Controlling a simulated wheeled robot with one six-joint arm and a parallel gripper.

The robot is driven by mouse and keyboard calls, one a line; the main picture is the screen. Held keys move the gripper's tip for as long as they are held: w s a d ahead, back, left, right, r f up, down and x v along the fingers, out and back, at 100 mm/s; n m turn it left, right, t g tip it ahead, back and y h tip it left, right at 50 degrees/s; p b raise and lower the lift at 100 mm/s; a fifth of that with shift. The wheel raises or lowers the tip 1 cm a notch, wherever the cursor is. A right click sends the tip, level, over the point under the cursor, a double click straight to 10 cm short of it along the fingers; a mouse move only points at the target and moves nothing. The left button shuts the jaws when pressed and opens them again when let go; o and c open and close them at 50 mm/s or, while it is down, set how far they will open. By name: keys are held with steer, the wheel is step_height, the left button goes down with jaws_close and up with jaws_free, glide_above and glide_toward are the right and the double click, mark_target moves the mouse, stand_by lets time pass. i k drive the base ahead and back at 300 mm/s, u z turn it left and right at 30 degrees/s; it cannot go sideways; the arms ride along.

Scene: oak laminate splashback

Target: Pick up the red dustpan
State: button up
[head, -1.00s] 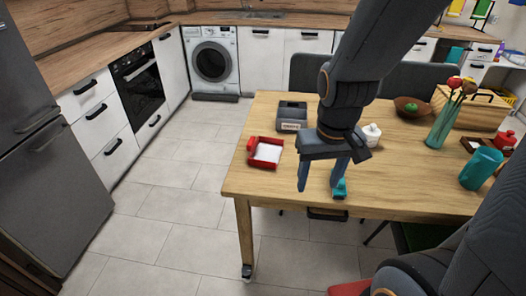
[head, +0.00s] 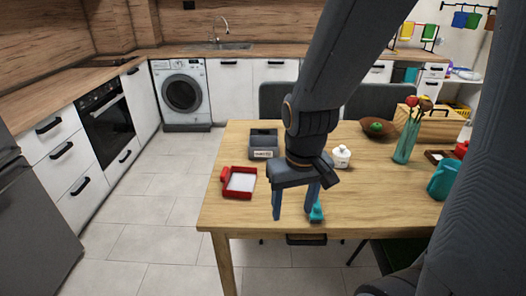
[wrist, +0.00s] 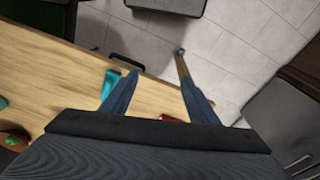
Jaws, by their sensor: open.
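The red dustpan (head: 227,190), with a red rim and a pale inside, lies on the wooden table near its left front corner. My gripper (head: 295,205) is open and empty, fingers pointing down, to the right of the dustpan and apart from it. In the wrist view, the open fingers (wrist: 158,82) show table edge and floor between them. A small red patch (wrist: 168,118) shows low between them, mostly hidden by my gripper; I cannot tell if it is the dustpan.
A teal object (head: 317,212) is at the table's front edge beside my right finger. A grey box (head: 264,142) stands behind the dustpan, and a white lidded pot (head: 341,156) behind my gripper. A teal cup (head: 443,180) and vase (head: 406,145) stand right. Floor left of the table is clear.

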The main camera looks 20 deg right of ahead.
mark_target(239, 182)
steer(key=z, duration=3.1)
steer(key=k, duration=1.15)
steer(key=u, duration=2.05)
steer(key=i, duration=0.5)
